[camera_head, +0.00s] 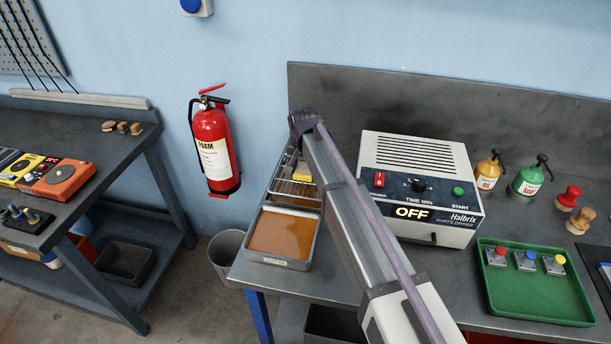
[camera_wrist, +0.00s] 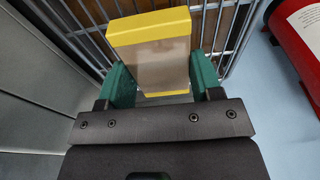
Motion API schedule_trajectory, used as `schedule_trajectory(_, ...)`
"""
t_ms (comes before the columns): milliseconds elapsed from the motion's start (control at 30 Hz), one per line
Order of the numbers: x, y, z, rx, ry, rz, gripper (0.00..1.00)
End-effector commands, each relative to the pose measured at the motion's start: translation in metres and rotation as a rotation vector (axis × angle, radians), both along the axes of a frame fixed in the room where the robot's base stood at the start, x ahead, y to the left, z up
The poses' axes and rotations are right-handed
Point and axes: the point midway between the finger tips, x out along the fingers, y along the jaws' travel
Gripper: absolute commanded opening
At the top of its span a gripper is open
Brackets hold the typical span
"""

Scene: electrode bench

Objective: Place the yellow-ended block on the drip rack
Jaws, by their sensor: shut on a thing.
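The yellow-ended block (camera_wrist: 150,62) is between the green fingers of my gripper (camera_wrist: 160,82) in the wrist view. It has a broad grey-brown face and a yellow end at the top, with a thin yellow edge below. My gripper is shut on it. The drip rack (camera_wrist: 82,18) shows its metal bars beneath and around the block. In the head view the block's yellow part (camera_head: 303,178) shows at the drip rack (camera_head: 300,200), at the bench's left end. My arm hides part of that area. I cannot tell whether the block touches the bars.
A tray of amber liquid (camera_head: 285,232) sits in front of the rack. A parts dryer (camera_head: 420,185) reading OFF stands to the right. A green tray (camera_head: 530,290) holds several small blocks with coloured tops. A fire extinguisher (camera_head: 212,145) hangs on the wall left of the rack.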

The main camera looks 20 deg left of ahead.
Motion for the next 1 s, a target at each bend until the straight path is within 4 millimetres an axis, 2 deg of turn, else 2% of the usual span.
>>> schedule_trajectory(33,0.0001,0.0001,-0.0185,0.0,0.0,0.0,0.09)
schedule_trajectory(67,0.0001,0.0,-0.0206,0.0,0.0,0.0,0.09)
schedule_trajectory(233,0.0001,0.0001,-0.016,0.0,0.0,0.0,0.09)
schedule_trajectory(433,0.0001,0.0,-0.0205,0.0,0.0,0.0,0.09)
schedule_trajectory(467,0.0,0.0001,-0.0196,0.0,0.0,0.0,0.61)
schedule_trajectory(700,0.0,0.0001,-0.0189,0.0,0.0,0.0,0.84)
schedule_trajectory(1000,0.0,0.0001,-0.0149,0.0,0.0,0.0,0.85)
